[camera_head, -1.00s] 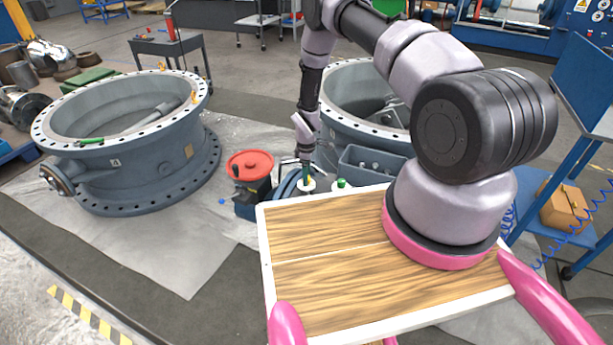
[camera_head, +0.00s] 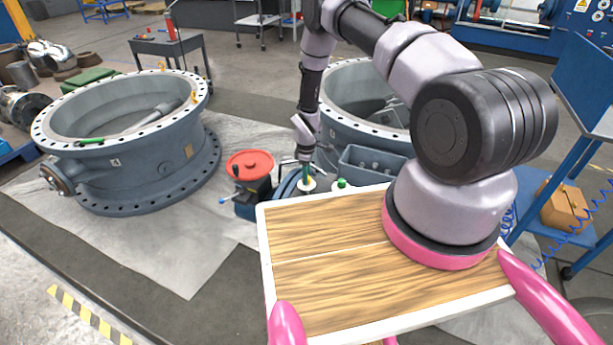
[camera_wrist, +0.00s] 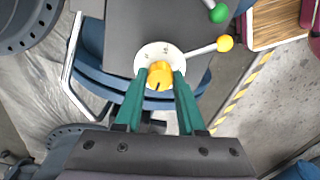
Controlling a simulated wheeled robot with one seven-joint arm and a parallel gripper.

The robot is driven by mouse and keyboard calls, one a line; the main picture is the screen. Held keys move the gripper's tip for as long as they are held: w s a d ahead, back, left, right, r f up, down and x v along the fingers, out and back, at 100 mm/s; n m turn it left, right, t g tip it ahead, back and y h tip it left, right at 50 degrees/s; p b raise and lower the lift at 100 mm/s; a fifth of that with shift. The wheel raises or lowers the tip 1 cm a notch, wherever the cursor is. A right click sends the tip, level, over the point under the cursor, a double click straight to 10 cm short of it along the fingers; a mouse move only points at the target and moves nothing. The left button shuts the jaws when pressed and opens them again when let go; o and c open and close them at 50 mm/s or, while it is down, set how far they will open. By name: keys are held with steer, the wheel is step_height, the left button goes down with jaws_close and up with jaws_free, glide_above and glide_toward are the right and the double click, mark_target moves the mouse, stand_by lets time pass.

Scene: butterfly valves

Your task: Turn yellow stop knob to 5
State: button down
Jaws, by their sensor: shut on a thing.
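The yellow stop knob (camera_wrist: 160,73) sits at the centre of a round white dial (camera_wrist: 146,62) in the wrist view, with a dark mark on its near side. My gripper (camera_wrist: 160,88) has its two green fingers on either side of the knob, shut on it. In the head view my gripper (camera_head: 306,174) points down at the white dial (camera_head: 307,185), and the knob is hidden by the fingers. The dial's numbers are too small to read.
A lever with a yellow ball (camera_wrist: 225,43) sticks out right of the dial. A green ball (camera_wrist: 218,13) lies farther up. A red handwheel (camera_head: 250,164) stands left of my gripper. Large grey valve bodies (camera_head: 140,150) stand behind and left.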

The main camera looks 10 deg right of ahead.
steer(key=m, duration=0.5)
steer(key=shift+m, duration=0.4)
steer(key=m, duration=0.5)
stand_by(0.4)
steer(key=c, duration=0.5)
jaws_free()
step_height(320, 180, up, 11)
